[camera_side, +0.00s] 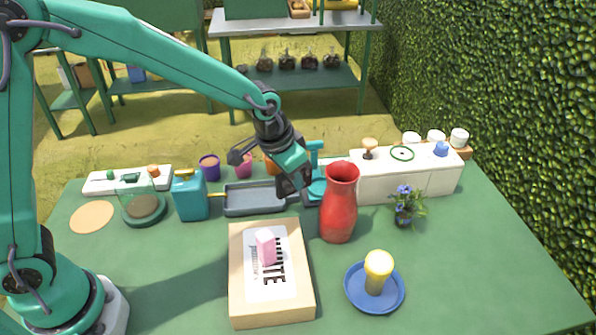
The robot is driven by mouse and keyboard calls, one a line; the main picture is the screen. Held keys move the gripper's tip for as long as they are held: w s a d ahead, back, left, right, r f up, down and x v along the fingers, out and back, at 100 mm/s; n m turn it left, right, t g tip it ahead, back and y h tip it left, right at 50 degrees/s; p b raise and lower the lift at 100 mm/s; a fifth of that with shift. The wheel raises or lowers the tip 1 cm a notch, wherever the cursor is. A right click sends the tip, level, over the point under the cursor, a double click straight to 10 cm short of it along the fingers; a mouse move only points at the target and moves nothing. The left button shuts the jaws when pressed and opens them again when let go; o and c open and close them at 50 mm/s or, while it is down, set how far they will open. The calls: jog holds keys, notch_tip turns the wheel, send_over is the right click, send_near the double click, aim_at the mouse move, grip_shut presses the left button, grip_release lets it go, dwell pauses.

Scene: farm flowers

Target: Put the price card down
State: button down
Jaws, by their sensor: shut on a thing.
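The red vase (340,205) stands close right of my gripper. A grey tray (253,198), teal can (190,197), blue plate (357,300) with a yellow-topped item, blue flowers (404,203) and a white block (385,184) surround it. The front right table is clear.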

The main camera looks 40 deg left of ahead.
aim_at(277, 177)
jog(key=shift+f, duration=5)
jog(key=shift+f, duration=0.1)
jog(key=c, duration=1.7)
grip_release()
jog(key=v, duration=1.1)
jog(key=shift+r, duration=0.25)
jog(key=shift+s+r, duration=0.1)
jog(key=shift+r, duration=0.25)
jog(key=shift+a, duration=0.1)
